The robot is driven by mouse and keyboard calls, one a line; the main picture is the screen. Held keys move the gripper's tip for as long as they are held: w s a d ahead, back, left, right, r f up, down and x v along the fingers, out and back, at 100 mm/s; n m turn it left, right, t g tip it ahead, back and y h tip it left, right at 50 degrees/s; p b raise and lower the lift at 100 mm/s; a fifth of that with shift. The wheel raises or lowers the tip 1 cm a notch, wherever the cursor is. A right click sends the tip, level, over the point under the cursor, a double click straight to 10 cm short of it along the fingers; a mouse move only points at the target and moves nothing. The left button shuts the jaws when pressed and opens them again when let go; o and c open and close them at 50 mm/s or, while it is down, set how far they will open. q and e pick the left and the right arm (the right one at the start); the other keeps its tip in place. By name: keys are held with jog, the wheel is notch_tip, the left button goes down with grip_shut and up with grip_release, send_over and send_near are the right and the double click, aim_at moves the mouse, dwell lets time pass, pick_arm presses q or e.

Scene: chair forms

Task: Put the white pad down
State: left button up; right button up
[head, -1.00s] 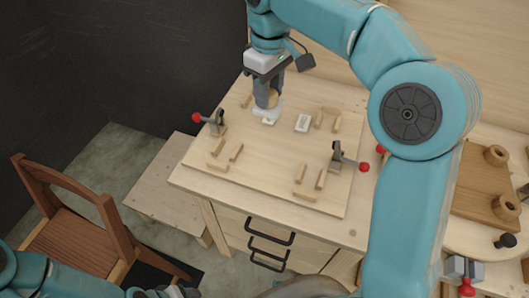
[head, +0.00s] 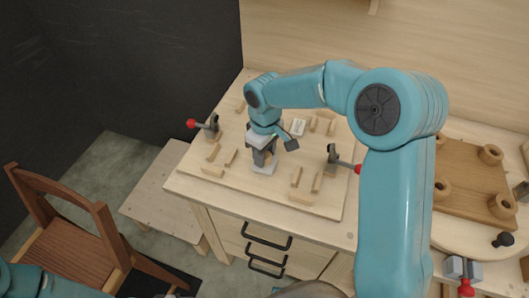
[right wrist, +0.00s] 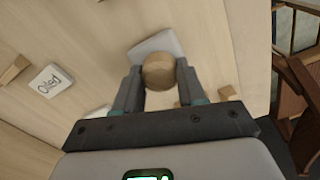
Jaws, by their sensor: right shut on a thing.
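The white pad (head: 263,169) is under my right gripper (head: 262,158), over the front middle of the wooden board (head: 325,205). I cannot tell whether it touches the board. In the right wrist view the pad (right wrist: 158,43) shows behind a round wooden knob (right wrist: 158,72). My right gripper (right wrist: 158,80) is shut on this knob, one finger on each side. The gripper hides part of the pad in the head view. My left gripper is not in view; only part of my left arm shows at the lower left.
Small wooden blocks (head: 296,177) stand in groups on the board. Two toggle clamps with red tips (head: 207,126) (head: 340,161) stand at its left and right. A white card with writing (right wrist: 50,82) lies on the board. A brown chair (head: 75,235) stands at the left.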

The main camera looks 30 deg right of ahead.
jog(key=shift+w+a+f, duration=0.15)
jog(key=shift+f, duration=0.05)
jog(key=shift+f, duration=0.1)
jog(key=shift+f, duration=0.1)
jog(key=o, duration=0.9)
jog(key=shift+r, duration=0.3)
notch_tip(320, 180, up, 12)
jog(key=shift+f, duration=0.1)
